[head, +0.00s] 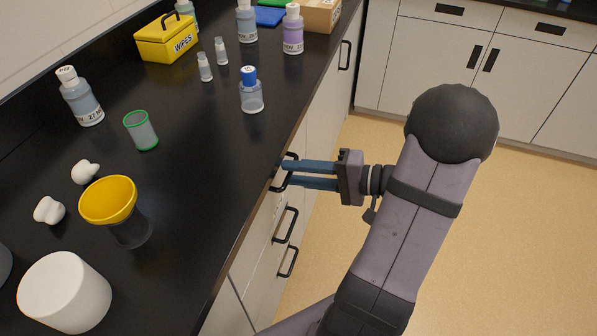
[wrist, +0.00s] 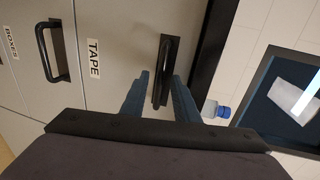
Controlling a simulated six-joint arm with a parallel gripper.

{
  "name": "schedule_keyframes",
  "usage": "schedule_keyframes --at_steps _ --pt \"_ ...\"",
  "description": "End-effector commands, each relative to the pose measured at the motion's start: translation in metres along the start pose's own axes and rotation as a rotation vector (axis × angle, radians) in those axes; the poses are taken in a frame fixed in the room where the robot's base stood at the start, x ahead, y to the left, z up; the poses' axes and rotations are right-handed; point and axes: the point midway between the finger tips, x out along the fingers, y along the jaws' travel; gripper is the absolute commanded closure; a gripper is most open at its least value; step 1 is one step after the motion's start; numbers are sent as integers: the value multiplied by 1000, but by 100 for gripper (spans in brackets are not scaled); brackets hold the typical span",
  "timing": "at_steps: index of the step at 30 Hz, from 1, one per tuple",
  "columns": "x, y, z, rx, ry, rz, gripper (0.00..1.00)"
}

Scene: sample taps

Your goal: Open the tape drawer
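The tape drawer (wrist: 108,25) is the top pale drawer under the black counter, and its front looks flush with the cabinet. Its label reads TAPE (wrist: 93,58). Its black bar handle (wrist: 168,62) shows in the wrist view between my fingers, and partly in the head view (head: 291,156). My gripper (wrist: 160,98) is open, with one blue finger on each side of the handle; a gap shows beside the handle. In the head view my gripper (head: 288,174) reaches the drawer front from the right, just below the counter edge. Whether the fingertips touch the front I cannot tell.
A lower drawer has a handle (wrist: 52,52) and a BOXES label (wrist: 10,45). The counter (head: 200,190) holds a yellow-topped cup (head: 110,200), a blue-capped bottle (head: 251,92), a yellow WIPES box (head: 166,38) and other bottles. The floor (head: 500,240) right of my arm is clear.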

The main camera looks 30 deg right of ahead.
Motion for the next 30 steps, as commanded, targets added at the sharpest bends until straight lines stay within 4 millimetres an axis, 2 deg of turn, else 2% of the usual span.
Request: schedule_keyframes --at_steps 3,4,7,14,17,20,30 --pt "0 0 0 0 0 0 72" --pt "0 0 0 0 0 0 77" --pt "0 0 0 0 0 0 100" --pt "-2 1 0 0 1 0 100" --pt "-12 3 -2 -1 5 0 100" --pt "-30 7 -3 -2 8 0 100" --pt "-116 24 -3 -3 10 1 100"
